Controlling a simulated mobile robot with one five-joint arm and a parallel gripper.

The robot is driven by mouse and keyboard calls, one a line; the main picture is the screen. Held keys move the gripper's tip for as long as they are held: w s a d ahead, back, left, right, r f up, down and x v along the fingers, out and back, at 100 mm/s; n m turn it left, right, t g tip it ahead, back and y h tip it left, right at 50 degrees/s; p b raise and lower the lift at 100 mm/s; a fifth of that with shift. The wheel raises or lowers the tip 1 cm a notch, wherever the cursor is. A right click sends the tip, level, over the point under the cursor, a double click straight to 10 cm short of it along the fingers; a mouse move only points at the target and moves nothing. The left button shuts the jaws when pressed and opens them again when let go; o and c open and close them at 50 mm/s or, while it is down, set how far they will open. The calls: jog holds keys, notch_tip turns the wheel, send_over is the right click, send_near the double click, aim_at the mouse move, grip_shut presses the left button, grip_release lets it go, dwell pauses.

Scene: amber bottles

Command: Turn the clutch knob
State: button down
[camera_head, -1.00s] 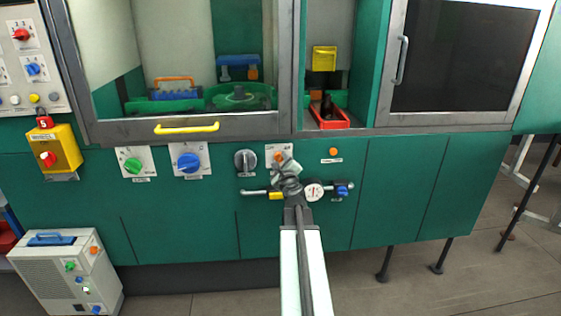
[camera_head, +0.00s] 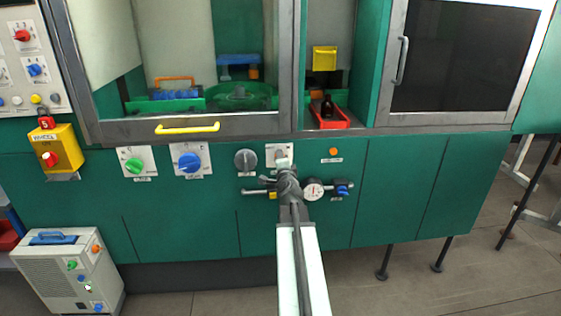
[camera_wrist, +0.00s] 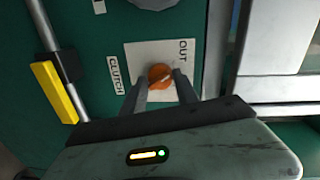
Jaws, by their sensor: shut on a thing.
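The clutch knob (camera_wrist: 160,75) is round and orange and sits on a white plate (camera_wrist: 150,52) marked CLUTCH and OUT in the wrist view. My gripper (camera_wrist: 160,84) has one finger on each side of the knob and is shut on it. In the head view my gripper (camera_head: 283,164) reaches up to the same white plate (camera_head: 271,149) on the green cabinet front. The knob is hidden behind my gripper there.
A dark grey knob (camera_head: 245,160) is left of the plate, and a blue knob (camera_head: 189,162) further left. A pipe with a yellow-handled valve (camera_wrist: 55,90), a round gauge (camera_head: 313,189) and a blue valve (camera_head: 343,189) lie close below. An orange button (camera_head: 333,152) is at right.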

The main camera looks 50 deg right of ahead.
jog(key=shift+w+r+n, duration=0.1)
jog(key=shift+n, duration=0.8)
jog(key=c, duration=1)
grip_release()
jog(key=shift+o, duration=0.2)
